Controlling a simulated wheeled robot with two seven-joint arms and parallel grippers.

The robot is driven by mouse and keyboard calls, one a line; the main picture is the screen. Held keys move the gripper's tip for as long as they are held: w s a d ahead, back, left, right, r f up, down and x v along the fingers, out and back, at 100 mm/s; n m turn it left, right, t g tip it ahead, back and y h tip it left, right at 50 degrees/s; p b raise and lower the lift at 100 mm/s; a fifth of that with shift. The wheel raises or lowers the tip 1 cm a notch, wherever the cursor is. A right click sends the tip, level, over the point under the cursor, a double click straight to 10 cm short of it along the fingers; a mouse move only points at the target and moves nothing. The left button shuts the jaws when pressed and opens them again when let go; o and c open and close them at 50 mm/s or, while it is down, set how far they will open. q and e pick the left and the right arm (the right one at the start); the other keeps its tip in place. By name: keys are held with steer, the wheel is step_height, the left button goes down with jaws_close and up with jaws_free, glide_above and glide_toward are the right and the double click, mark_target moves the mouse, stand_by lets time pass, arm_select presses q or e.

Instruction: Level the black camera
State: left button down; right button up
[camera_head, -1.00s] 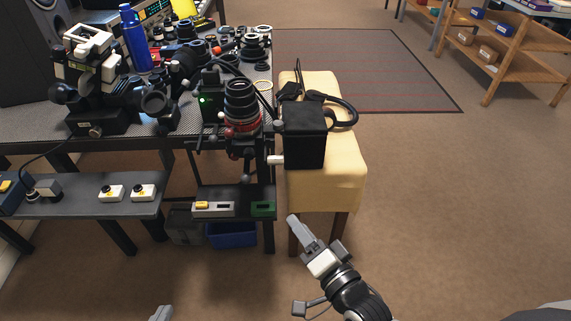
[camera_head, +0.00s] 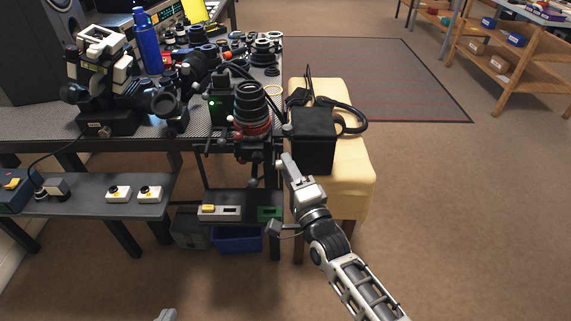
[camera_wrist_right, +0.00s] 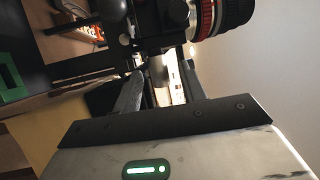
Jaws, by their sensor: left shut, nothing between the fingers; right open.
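The black camera (camera_head: 251,110), with a ribbed lens and red rings, is mounted on a dark support (camera_head: 254,160) at the bench's right front corner. In the right wrist view its lens (camera_wrist_right: 218,14) shows at the top right. Its exact tilt is hard to tell. My right gripper (camera_head: 287,166) is open, just below and right of the camera, close to a pale-ended handle on the support. In the right wrist view the gripper (camera_wrist_right: 160,88) has pale parts between or behind its fingers; contact is unclear. My left gripper (camera_head: 166,314) is shut and empty at the bottom edge, far from the camera.
A yellow-covered stool (camera_head: 345,190) holds a black box (camera_head: 313,140) and a looped strap, close right of my right gripper. The bench (camera_head: 50,125) is crowded with a microscope (camera_head: 105,80), lens parts and a blue bottle (camera_head: 147,45). A low shelf (camera_head: 85,200) runs below. Floor at right is clear.

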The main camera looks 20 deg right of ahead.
steer(key=shift+x, duration=1.05)
jaws_close()
arm_select(q)
steer(key=shift+w+r, duration=0.1)
steer(key=shift+r, duration=0.1)
steer(key=shift+r, duration=0.1)
